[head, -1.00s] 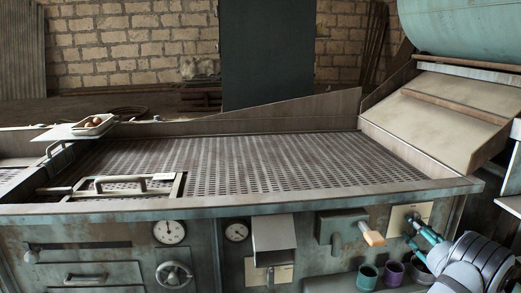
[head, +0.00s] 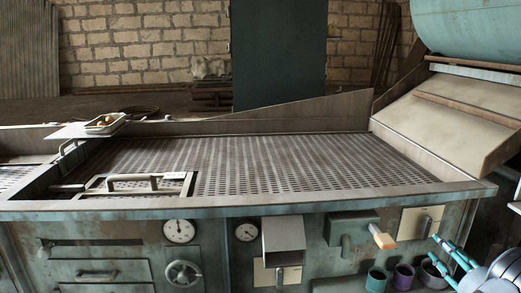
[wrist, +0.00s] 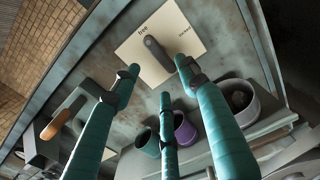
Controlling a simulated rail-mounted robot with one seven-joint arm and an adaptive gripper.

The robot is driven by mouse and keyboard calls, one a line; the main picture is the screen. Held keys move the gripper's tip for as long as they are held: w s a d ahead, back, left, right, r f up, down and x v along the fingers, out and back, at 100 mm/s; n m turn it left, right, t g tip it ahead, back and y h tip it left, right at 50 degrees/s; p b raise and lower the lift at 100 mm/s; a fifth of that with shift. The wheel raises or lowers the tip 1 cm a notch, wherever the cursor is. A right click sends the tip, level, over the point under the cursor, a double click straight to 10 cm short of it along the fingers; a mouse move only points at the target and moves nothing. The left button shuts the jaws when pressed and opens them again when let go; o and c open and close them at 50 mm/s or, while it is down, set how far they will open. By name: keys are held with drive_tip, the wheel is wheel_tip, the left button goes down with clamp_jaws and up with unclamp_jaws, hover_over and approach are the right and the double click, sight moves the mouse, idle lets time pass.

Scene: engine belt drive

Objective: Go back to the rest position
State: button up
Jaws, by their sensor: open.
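My gripper (head: 445,247) is at the lower right of the head view, its teal fingers spread open and empty. In the wrist view the open fingers (wrist: 160,80) point toward a cream plate (wrist: 160,42) with a dark lever (wrist: 158,53). The same plate (head: 408,228) and lever (head: 426,226) show in the head view on the machine's front, just left of and above the fingertips. The fingers appear apart from the lever.
Below the plate stand a teal cup (head: 376,279), a purple cup (head: 403,276) and a grey cup (head: 432,279), close to my fingers. A wooden-handled switch box (head: 352,227) juts out to the left. The perforated bed (head: 250,165) above is largely clear.

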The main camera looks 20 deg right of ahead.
sight(426, 231)
drive_tip(key=shift+m, duration=0.3)
drive_tip(key=x, duration=0.3)
drive_tip(key=p+x, duration=0.1)
drive_tip(key=x, duration=0.4)
drive_tip(key=shift+w+r, duration=0.3)
drive_tip(key=shift+m+p, duration=0.4)
drive_tip(key=shift+p, duration=0.4)
drive_tip(key=shift+s+m+p, duration=0.15)
drive_tip(key=shift+m+p, duration=0.55)
drive_tip(key=shift+f, duration=0.15)
drive_tip(key=shift+m, duration=0.3)
drive_tip(key=shift+f, duration=0.1)
